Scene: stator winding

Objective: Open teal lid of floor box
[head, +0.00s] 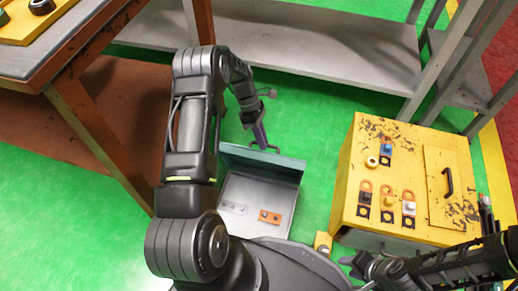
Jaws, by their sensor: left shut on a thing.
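The floor box (247,194) stands on the green floor in the middle of the head view, grey inside. Its teal lid (282,166) stands raised along the box's far side, so the inside shows. Inside are a small pale plate (234,207) and an orange plate (270,217). My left gripper (263,144) is shut at the lid's upper edge; the exact contact is too small to see. My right gripper (362,268) is low at the right, away from the box, and its finger opening is unclear.
A yellow cabinet (400,150) with small parts on top and a black handle stands to the right. A brown-legged table (85,45) is at the left and a grey shelf (300,45) at the back. A small yellow piece (323,243) lies by the box.

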